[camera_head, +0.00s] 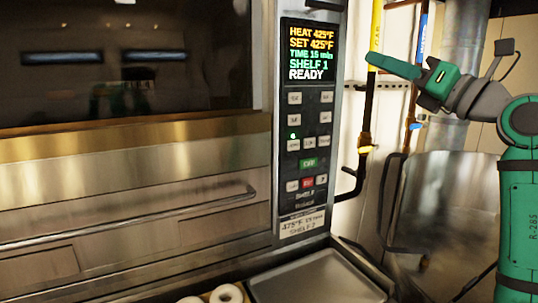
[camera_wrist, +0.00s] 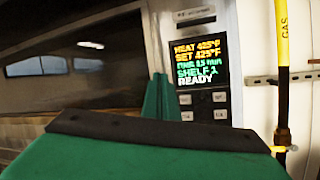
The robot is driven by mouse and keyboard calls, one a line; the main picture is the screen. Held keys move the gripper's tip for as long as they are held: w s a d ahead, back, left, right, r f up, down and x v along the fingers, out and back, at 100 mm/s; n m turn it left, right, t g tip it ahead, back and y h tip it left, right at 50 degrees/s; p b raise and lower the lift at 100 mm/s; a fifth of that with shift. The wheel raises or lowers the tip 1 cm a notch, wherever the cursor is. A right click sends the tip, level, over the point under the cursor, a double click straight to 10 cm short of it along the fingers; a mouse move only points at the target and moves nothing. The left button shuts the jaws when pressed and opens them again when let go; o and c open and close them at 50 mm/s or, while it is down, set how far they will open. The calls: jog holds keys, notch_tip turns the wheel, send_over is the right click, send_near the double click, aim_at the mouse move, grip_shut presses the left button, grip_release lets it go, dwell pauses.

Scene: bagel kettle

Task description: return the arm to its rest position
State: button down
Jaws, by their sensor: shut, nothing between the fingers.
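My gripper (camera_head: 380,64) is raised at the upper right of the head view, with its green fingers together and nothing between them. It points left toward the oven's control panel and stands apart from it in the picture. My green and grey arm comes in from the right edge. In the wrist view the gripper's green finger (camera_wrist: 158,112) stands in front of the lit panel display (camera_wrist: 195,62). The display reads heat 425, set 425, shelf 1, ready.
The oven (camera_head: 130,185) with its long handle fills the left. Bagels (camera_head: 226,294) and a metal tray (camera_head: 320,278) lie at the bottom. A yellow gas pipe (camera_head: 375,30) and a blue-marked pipe (camera_head: 423,35) run behind my gripper. A steel vessel (camera_head: 450,200) stands below my arm.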

jog(key=a+f+m+t+y, duration=0.1)
jog(key=a+f+m+y, duration=0.2)
jog(key=f, duration=1.1)
jog(key=a+f+m+t+y, duration=0.15)
jog(key=a+f+m, duration=0.25)
jog(key=f, duration=0.9)
jog(key=s+a+f+m+t+h, duration=0.2)
jog(key=s+f+m+h, duration=0.15)
jog(key=f+m, duration=0.35)
jog(key=s+a+f+m+t+h, duration=0.2)
jog(key=a+f+m+t+h, duration=0.15)
jog(key=f+m, duration=0.4)
jog(key=s+a+f+m+t+h, duration=0.1)
jog(key=s+a+f+m+h, duration=0.25)
jog(key=f, duration=0.65)
jog(key=s+a+f+m+g+h, duration=0.2)
jog(key=s+f+m+h, duration=0.3)
jog(key=s+f, duration=0.4)
jog(key=s+a+f+m+g+h, duration=0.2)
jog(key=s+f+m+h, duration=0.2)
jog(key=s+f+m, duration=0.4)
jog(key=s+a+f+m+g, duration=0.1)
jog(key=s+f+g, duration=0.2)
jog(key=s, duration=0.7)
jog(key=s+a+f+m+g+y, duration=0.1)
jog(key=s+f+g, duration=0.2)
jog(key=s, duration=0.7)
jog(key=shift+s+f+g+y, duration=0.3)
jog(key=shift+f+g, duration=0.1)
jog(key=shift+f, duration=0.4)
